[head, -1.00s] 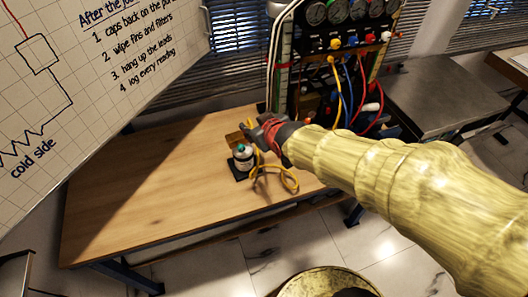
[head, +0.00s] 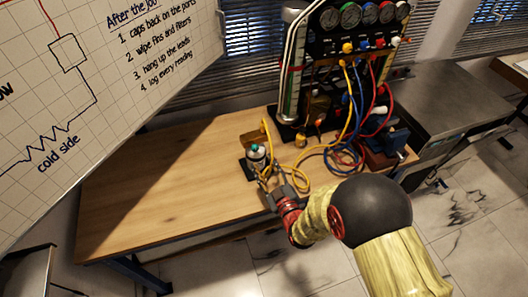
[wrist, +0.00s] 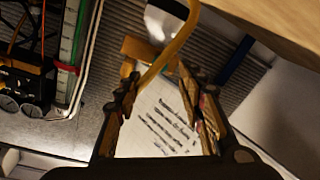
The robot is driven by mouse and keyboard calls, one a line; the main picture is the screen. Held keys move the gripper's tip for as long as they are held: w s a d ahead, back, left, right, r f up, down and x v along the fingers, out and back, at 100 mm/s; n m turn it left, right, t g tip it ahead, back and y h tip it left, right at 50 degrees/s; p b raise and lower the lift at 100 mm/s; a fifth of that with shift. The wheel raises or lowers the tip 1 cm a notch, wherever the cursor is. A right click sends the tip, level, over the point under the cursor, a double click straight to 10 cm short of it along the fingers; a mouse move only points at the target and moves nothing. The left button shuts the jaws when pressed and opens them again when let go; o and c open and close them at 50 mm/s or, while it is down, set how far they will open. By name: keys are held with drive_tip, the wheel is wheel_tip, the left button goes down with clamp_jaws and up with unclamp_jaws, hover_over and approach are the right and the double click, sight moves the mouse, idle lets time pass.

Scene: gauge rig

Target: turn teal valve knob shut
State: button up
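The teal valve knob (head: 256,147) sits on top of a small pale canister (head: 257,160), which stands upright on a dark base on the wooden bench. My gripper (head: 272,180) is just in front and to the right of the canister, lower than the knob in the head view. I cannot tell whether it touches the canister. In the wrist view my gripper (wrist: 160,75) has its two fingers apart with nothing clamped between them. A yellow hose (wrist: 172,48) passes beyond the fingertips there. I cannot make out the knob clearly in the wrist view.
A yellow hose (head: 299,177) loops on the bench (head: 170,185) right of the canister. A gauge panel (head: 340,50) with coloured hoses stands behind and to the right. A whiteboard (head: 110,80) rises at left. The bench's left part is clear.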

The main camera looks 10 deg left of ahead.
sight(256, 150)
drive_tip(key=x, duration=0.7)
drive_tip(key=shift+b, duration=0.35)
drive_tip(key=shift+c, duration=0.6)
clamp_jaws()
